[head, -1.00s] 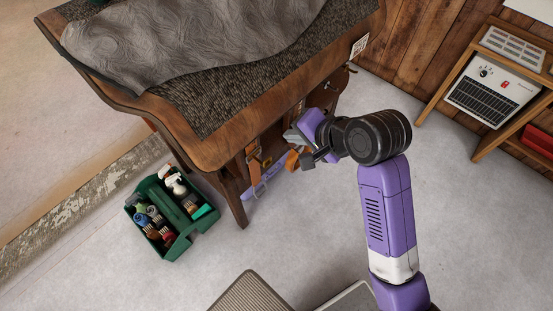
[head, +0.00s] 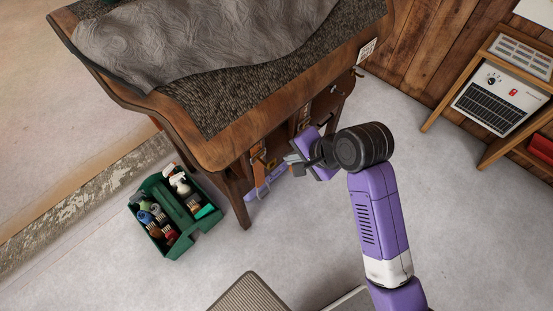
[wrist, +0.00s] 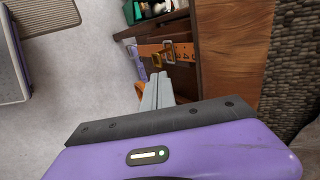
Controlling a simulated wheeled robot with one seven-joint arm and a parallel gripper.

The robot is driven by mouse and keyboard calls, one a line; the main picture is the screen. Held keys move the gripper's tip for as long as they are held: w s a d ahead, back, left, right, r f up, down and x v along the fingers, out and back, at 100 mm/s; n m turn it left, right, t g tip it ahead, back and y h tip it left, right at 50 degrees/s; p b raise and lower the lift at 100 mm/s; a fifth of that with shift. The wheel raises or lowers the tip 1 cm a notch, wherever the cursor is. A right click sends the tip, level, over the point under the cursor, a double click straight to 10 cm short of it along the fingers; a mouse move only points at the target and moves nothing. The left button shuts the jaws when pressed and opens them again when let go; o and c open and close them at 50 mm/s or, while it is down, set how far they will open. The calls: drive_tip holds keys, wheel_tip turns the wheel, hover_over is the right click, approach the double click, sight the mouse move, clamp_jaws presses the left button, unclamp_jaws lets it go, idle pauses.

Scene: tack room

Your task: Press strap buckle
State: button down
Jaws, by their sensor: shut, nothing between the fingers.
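An orange-brown strap (head: 257,167) with a metal buckle (head: 258,151) hangs on the side of the wooden stand, below its top. In the wrist view the strap (wrist: 152,52) runs across just beyond my fingertips, with its buckle (wrist: 169,50) near its right part. My gripper (head: 290,159) is shut and empty, to the right of the strap in the head view. In the wrist view its grey fingers (wrist: 158,77) point toward the strap with what looks like a small gap. More orange strap is partly hidden behind the fingers.
The wooden stand (head: 205,148) carries a dark textured pad and a grey cloth (head: 190,40). A green caddy (head: 183,218) with bottles and brushes sits on the floor at left. A shelf with a white heater (head: 499,100) is at right.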

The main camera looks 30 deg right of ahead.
sight(272, 162)
drive_tip(key=x, duration=1)
drive_tip(key=shift+p, duration=0.35)
